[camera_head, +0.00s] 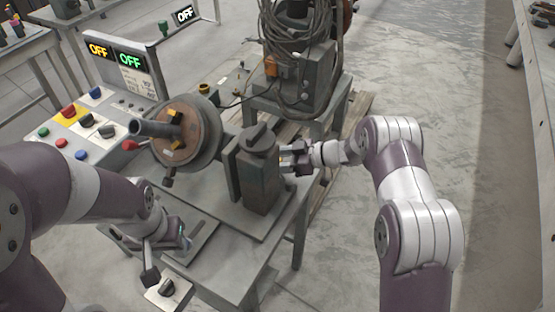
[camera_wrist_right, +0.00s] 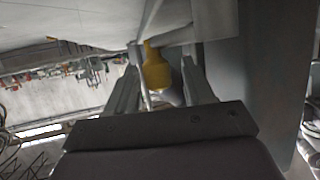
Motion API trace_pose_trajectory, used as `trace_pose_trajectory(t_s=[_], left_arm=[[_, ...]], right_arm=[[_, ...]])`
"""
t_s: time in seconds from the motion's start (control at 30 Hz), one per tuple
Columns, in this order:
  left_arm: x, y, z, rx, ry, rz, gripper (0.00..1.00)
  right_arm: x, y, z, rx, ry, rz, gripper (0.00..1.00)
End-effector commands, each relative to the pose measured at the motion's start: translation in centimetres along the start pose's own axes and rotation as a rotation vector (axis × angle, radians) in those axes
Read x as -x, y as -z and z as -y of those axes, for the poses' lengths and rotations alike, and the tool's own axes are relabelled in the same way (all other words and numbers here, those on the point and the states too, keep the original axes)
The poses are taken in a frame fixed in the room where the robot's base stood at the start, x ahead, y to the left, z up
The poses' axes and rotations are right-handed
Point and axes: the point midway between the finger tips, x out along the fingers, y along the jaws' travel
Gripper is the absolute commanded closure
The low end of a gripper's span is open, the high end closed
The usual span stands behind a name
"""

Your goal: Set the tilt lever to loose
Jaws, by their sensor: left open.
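A yellow knob (camera_wrist_right: 156,72), which may be the tilt lever's grip, shows between the two fingers of my right gripper (camera_wrist_right: 160,75) in the right wrist view. The fingers stand apart on either side of it. I cannot tell whether they press on it. In the head view my right gripper (camera_head: 292,158) is at the right side of the positioner's grey upright housing (camera_head: 260,180), and the lever is not clearly visible there. My left gripper (camera_head: 168,248) is open and empty, low in front of the positioner beside the table's front edge.
The positioner's round plate (camera_head: 185,132) faces left on the steel table (camera_head: 225,262). A control panel (camera_head: 85,130) with coloured buttons and OFF displays stands at the left. A small box with a black knob (camera_head: 168,289) is at the front. A cable-draped machine (camera_head: 300,75) stands behind.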

Motion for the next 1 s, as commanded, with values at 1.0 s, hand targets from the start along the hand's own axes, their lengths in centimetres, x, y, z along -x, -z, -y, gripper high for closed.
trace_pose_trajectory(t_s=[1.0], left_arm=[[-0.8, -0.1, 0.0, 0.000, 0.000, 0.000, 0.57]], right_arm=[[12.7, 0.0, 0.0, 0.000, 0.001, 0.000, 0.48]])
